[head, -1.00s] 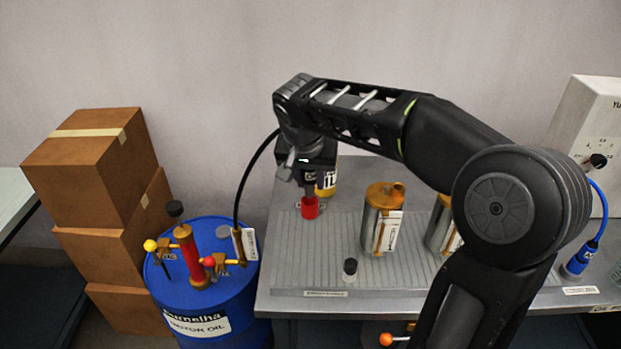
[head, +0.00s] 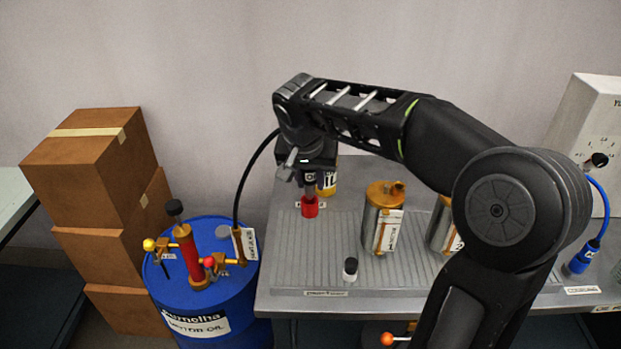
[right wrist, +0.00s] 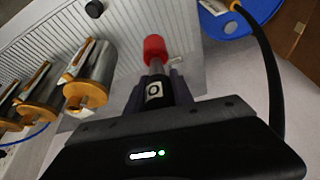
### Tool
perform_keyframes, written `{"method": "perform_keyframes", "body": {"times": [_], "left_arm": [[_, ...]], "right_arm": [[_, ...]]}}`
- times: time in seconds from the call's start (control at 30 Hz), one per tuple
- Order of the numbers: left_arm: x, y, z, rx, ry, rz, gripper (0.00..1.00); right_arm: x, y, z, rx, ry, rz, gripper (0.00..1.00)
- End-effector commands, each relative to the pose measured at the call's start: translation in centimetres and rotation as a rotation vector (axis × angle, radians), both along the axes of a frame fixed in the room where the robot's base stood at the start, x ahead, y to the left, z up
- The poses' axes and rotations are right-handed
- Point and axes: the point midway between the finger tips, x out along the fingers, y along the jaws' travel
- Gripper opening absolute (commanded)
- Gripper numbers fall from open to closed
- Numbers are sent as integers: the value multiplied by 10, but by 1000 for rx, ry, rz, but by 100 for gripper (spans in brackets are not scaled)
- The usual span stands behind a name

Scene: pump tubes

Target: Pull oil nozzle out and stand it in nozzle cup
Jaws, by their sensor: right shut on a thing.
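My right gripper (head: 310,184) is above the far left part of the grey bench. It is shut on the oil nozzle, whose black body with a round white label (right wrist: 154,90) shows between the fingers in the right wrist view. A short metal spout (right wrist: 155,69) leads from the nozzle to the red nozzle cup (head: 310,207). The cup also shows in the right wrist view (right wrist: 154,47). The spout's end is hidden at the cup, so its depth there cannot be told. A black hose (head: 246,185) arches from the oil drum pump to the gripper. My left gripper is not in view.
The blue oil drum (head: 208,291) with a red and brass pump (head: 187,250) stands left of the bench (head: 320,262). Metal canisters (head: 382,222) stand right of the cup. A small black-capped bottle (head: 350,269) is nearer the front. Cardboard boxes (head: 85,175) are stacked far left.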

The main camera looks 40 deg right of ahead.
Motion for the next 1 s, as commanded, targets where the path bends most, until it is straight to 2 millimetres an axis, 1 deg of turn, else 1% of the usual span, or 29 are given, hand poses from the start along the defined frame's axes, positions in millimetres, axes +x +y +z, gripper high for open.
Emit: {"method": "perform_keyframes", "body": {"times": [0.57,0.6,0.9,1.0], "left_arm": [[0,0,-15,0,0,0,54],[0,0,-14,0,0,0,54],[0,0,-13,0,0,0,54],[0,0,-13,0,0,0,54]], "right_arm": [[0,0,-16,0,0,0,0],[0,0,-15,0,0,0,30],[0,0,-15,0,0,0,53],[0,0,-15,0,0,0,53]]}}
